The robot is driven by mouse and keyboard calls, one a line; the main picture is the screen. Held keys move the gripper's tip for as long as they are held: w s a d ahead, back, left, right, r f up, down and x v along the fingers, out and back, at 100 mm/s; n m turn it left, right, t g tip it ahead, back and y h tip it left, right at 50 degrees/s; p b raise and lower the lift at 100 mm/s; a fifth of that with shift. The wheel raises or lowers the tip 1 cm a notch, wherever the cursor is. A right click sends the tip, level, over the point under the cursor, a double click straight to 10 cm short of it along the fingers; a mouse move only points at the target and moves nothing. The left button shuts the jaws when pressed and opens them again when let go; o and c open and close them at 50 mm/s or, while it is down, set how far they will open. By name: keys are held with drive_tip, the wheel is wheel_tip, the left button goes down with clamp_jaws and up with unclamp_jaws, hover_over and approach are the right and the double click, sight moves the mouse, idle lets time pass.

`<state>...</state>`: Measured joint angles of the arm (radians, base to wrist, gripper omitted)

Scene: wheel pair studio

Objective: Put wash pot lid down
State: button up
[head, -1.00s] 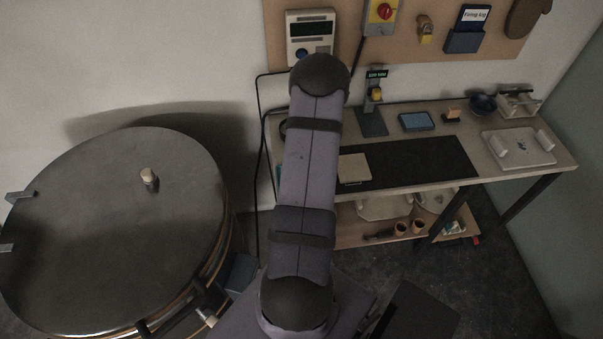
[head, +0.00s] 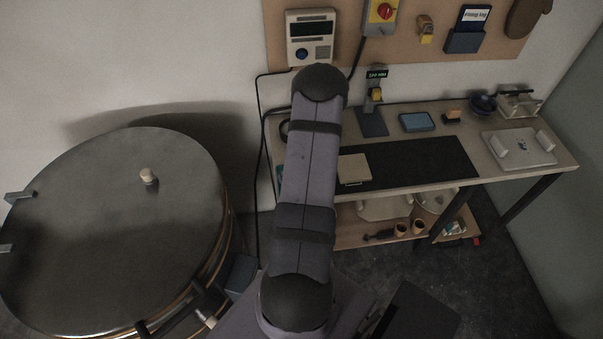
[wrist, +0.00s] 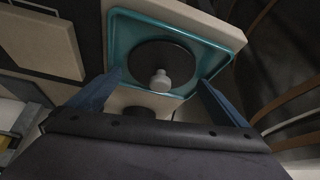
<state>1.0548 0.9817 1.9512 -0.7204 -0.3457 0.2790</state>
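The wash pot lid appears in the wrist view as a dark round disc (wrist: 152,66) with a pale knob (wrist: 160,80). It lies in a teal-rimmed tray (wrist: 232,38). My gripper (wrist: 160,84) is open, with one blue finger on each side of the knob in the picture. Neither finger visibly touches the knob, and the height gap is hard to judge. A dark round opening (wrist: 139,112) beside the tray may be the wash pot. My arm hides the lid and gripper in the head view, where only a teal edge (head: 280,175) shows.
A large drum with a flat metal top (head: 110,230) and a pale knob stands left. A wall unit (head: 311,38) hangs behind my arm.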

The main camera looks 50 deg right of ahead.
drive_tip(key=shift+r, duration=0.1)
drive_tip(key=shift+v, duration=0.75)
drive_tip(key=v, duration=1)
drive_tip(key=shift+r+p, duration=0.3)
drive_tip(key=shift+p, duration=0.1)
drive_tip(key=w+a+r+n+g, duration=0.2)
drive_tip(key=w+a+r, duration=0.25)
drive_tip(key=a, duration=0.25)
drive_tip(key=s+a+r+n+g+y, duration=0.1)
drive_tip(key=s+a+r, duration=0.1)
drive_tip(key=a, duration=0.7)
drive_tip(key=s+a+r+n+g+y, duration=0.1)
drive_tip(key=s+a+r+n, duration=0.1)
drive_tip(key=a, duration=0.7)
drive_tip(key=s+a+r+n+g+y, duration=0.1)
drive_tip(key=s+a+r, duration=0.1)
drive_tip(key=a, duration=0.8)
drive_tip(key=shift+r+n, duration=0.4)
drive_tip(key=shift+r, duration=0.1)
